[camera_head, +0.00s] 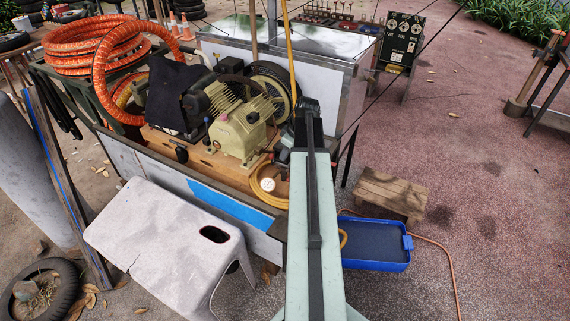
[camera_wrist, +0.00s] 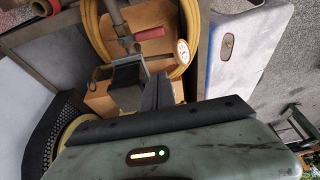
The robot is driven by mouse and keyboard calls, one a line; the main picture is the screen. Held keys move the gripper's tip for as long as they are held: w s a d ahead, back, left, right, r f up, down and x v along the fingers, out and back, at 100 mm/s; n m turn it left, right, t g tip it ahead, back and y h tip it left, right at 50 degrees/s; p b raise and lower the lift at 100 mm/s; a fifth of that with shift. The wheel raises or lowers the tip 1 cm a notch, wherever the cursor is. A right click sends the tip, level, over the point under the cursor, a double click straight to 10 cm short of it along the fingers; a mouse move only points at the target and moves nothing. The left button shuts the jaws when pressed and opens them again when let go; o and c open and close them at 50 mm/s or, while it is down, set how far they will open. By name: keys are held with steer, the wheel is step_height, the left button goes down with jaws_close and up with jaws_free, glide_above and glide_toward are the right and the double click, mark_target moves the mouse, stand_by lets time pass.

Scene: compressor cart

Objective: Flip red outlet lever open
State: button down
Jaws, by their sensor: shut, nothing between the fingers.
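The compressor (camera_head: 238,130) sits on the wooden deck of the cart, left of my arm in the head view. A white-faced gauge (camera_head: 268,184) and a coiled yellow hose (camera_head: 262,196) are at its right end. The wrist view shows the gauge (camera_wrist: 183,50), the hose loop (camera_wrist: 92,32) and a grey pipe fitting (camera_wrist: 122,32).
A pale plastic stool (camera_head: 165,240) stands in front of the cart. A blue tray (camera_head: 375,260) and a wooden step (camera_head: 392,190) are on the ground to the right. An orange hose coil (camera_head: 95,45) lies at the left. Open paving lies farther right.

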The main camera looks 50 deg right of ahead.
steer(key=d+b+x, duration=0.1)
steer(key=b+x, duration=0.8)
steer(key=x, duration=0.1)
steer(key=s, duration=0.4)
steer(key=shift+r, duration=0.25)
